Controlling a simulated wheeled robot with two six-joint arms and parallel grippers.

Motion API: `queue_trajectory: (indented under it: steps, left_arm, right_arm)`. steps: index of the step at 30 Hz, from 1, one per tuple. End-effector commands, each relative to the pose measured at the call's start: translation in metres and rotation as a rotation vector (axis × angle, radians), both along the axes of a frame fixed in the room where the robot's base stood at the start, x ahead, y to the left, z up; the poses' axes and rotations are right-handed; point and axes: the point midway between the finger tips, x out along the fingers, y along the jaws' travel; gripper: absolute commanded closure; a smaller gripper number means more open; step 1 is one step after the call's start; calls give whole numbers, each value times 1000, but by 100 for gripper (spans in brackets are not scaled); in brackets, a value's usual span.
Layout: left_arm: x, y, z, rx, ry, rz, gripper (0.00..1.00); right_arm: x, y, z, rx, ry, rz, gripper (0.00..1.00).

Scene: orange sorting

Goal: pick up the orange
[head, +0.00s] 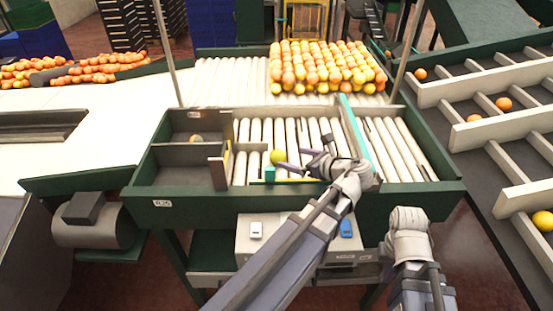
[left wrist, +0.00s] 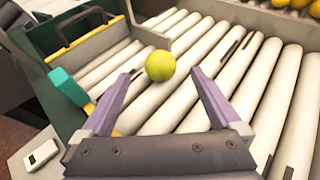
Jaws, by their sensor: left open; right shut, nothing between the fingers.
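A single yellow-green round fruit (head: 277,156) lies on the white rollers of the sorting table. It also shows in the left wrist view (left wrist: 160,66), centred between and slightly beyond the two fingertips. My left gripper (head: 291,159) is open over the rollers, its fingers pointing at the fruit from the right in the head view. No finger visibly closes on the fruit. My right arm (head: 408,235) stands in front of the table at lower right; its fingers do not show.
Many oranges (head: 325,66) are heaped at the back. A teal block (head: 269,174) and the green front edge lie near the fruit. Lanes with scattered oranges (head: 503,103) run at right.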

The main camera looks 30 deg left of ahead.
Motion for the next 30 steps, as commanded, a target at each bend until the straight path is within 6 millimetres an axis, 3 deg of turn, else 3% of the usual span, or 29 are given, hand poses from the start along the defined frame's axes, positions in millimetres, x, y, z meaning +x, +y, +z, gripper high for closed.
queue_trajectory:
  steps: [9,22,30]
  left_arm:
    - [12,46,-22,0,0,4,2]
    - [17,61,-28,-1,0,3,2]
    - [26,93,-43,0,0,4,2]
  right_arm:
    - [0,0,-22,0,0,-1,100]
    - [0,0,-28,0,0,-1,100]
    - [0,0,-43,0,0,-1,100]
